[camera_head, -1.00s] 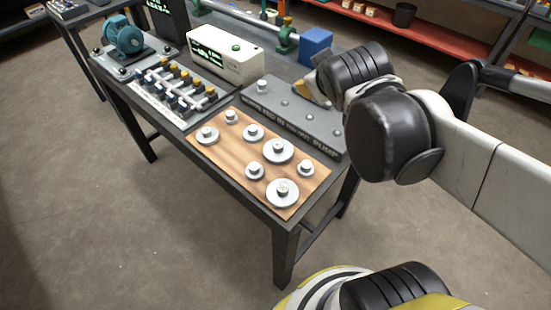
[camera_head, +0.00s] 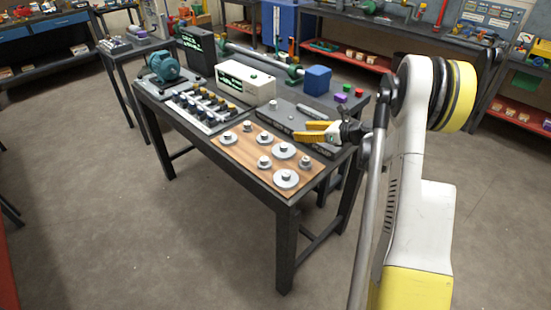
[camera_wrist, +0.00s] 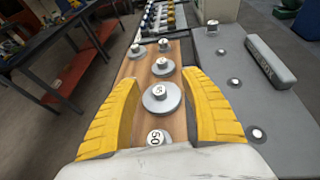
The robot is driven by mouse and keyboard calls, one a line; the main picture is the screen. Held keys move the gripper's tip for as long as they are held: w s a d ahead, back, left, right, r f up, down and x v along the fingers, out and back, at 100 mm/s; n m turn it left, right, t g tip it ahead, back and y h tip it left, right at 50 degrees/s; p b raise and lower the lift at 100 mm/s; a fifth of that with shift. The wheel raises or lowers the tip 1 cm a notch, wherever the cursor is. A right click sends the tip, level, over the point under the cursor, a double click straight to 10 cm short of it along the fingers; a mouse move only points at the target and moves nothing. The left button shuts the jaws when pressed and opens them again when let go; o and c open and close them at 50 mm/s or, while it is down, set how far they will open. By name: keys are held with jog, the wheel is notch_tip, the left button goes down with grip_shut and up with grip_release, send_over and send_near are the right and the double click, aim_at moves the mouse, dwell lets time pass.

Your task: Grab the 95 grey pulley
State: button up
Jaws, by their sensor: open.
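Several grey pulleys of different sizes, with raised hubs, sit on a wooden board (camera_head: 245,153). Their tags are too small to read in the head view. In the wrist view, a large pulley (camera_wrist: 161,98) lies between the fingers, its tag blurred. A nearer hub (camera_wrist: 156,138) has a tag that looks like 60, and a smaller pulley (camera_wrist: 163,65) lies farther off. I cannot tell which one is the 95. My gripper (camera_head: 300,131) has its yellow fingers apart and empty, above the board's right side. It also shows in the wrist view (camera_wrist: 160,77).
A grey plate (camera_head: 292,117) with small studs lies beside the board. On the table also stand a cream box (camera_head: 246,82), a blue block (camera_head: 317,79), a teal motor (camera_head: 163,66) and a manifold (camera_head: 205,108).

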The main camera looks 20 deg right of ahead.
aim_at(284, 146)
jog(key=shift+n+g, duration=0.6)
jog(key=f, duration=0.1)
jog(key=s+f, duration=0.2)
jog(key=f, duration=0.1)
jog(key=b+x, duration=0.1)
jog(key=x, duration=0.4)
jog(key=shift+f, duration=0.1)
jog(key=b+x, duration=0.1)
jog(key=x, duration=0.1)
jog(key=b+x, duration=0.2)
jog(key=x, duration=0.1)
jog(key=shift+s+f, duration=0.2)
jog(key=shift+f, duration=0.2)
jog(key=shift+w+a+f, duration=0.1)
jog(key=shift+w+a, duration=0.1)
jog(key=shift+w, duration=0.1)
grip_shut()
